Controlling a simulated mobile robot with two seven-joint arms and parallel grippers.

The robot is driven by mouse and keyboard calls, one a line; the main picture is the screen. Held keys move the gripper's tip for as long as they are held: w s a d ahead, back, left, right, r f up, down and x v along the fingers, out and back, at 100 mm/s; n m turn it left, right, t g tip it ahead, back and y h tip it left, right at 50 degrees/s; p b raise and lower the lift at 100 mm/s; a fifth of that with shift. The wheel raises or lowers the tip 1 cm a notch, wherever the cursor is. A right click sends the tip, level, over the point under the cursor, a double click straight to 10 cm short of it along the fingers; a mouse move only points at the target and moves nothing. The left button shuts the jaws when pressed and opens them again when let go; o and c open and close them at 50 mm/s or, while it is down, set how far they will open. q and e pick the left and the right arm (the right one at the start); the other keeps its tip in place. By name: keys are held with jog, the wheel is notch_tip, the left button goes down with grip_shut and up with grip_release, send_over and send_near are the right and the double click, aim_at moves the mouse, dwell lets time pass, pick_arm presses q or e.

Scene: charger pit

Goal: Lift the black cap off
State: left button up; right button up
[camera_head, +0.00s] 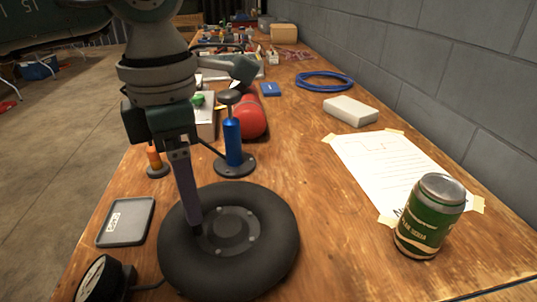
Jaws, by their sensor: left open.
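A black tyre (275,258) with a grey bolted hub (232,232) lies flat on the wooden bench. My left gripper (194,222) comes down from above, fingers pointing down, with the tips over the left edge of the hub, where it meets the tyre. The fingers overlap in this side-on view, so the gap between them is hidden. The gripper is open. I cannot make out a separate black cap; the small dark area at the fingertips is too small and covered to tell. My right gripper is not in view.
A blue pump (233,143) stands behind the tyre, with a red cylinder (250,117) beyond. A grey tray (126,222) and a gauge (99,279) are left. A green can (431,216) stands right, near taped paper (385,165). Bench between tyre and can is clear.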

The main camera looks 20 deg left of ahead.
pick_arm(q)
jog(key=shift+f, duration=0.65)
grip_shut()
